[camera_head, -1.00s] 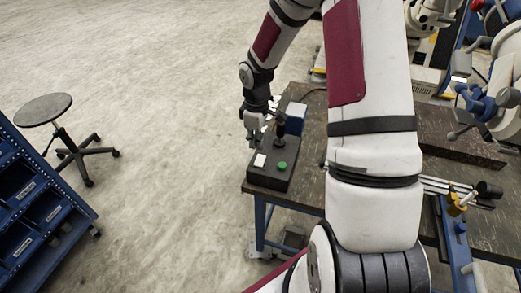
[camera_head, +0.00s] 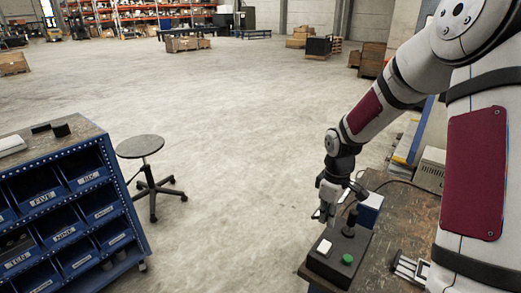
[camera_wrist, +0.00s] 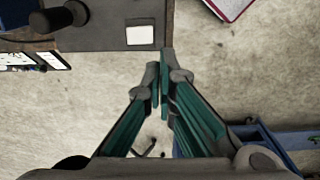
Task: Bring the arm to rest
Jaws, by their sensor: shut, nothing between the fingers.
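My gripper (camera_head: 326,212) is at the left edge of a dark control box on the bench. It is shut and empty; in the wrist view its two fingertips (camera_wrist: 162,75) meet just past the edge of the box (camera_wrist: 105,38). The control box (camera_head: 322,266) carries a white square button (camera_head: 324,247), a green round button (camera_head: 347,259) and a black joystick (camera_head: 350,222). The white button (camera_wrist: 140,35) and the joystick knob (camera_wrist: 58,20) also show in the wrist view. My arm reaches forward and down from the right of the head view.
The bench (camera_head: 404,217) stands at the right, with a blue box (camera_head: 369,209) behind the joystick. A stool (camera_head: 140,146) and a blue bin rack (camera_head: 70,200) stand at the left. The floor between them is clear. Shelving (camera_head: 140,15) and crates are far back.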

